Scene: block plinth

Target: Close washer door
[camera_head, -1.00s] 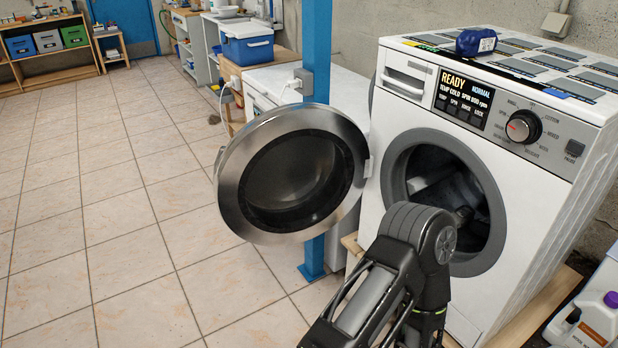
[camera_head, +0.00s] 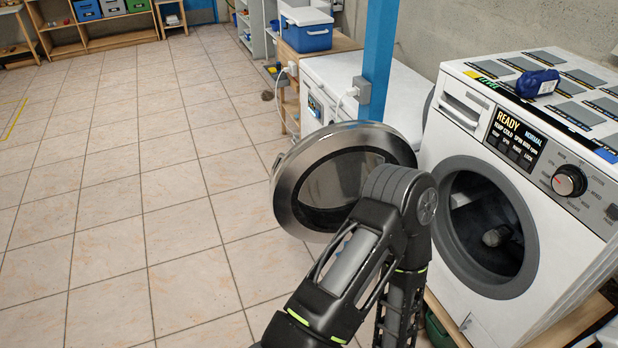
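The white washer (camera_head: 453,135) stands at the right on a low wooden base, its display reading READY. Its round drum opening (camera_head: 485,228) is uncovered, and a small dark object with a pale end shows inside. The washer door (camera_head: 291,194), a silver ring with dark glass, hangs wide open to the left of the opening. One of my arms rises from the bottom and covers the door's lower right part and the hinge side. Neither gripper can be made out; I cannot tell whether one touches the door behind the arm.
A blue post (camera_head: 379,62) stands behind the door, beside a white appliance (camera_head: 328,76). A dark blue object (camera_head: 537,83) lies on the washer top. A blue-and-white cooler (camera_head: 306,36) sits further back. The tiled floor (camera_head: 130,230) at left is clear.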

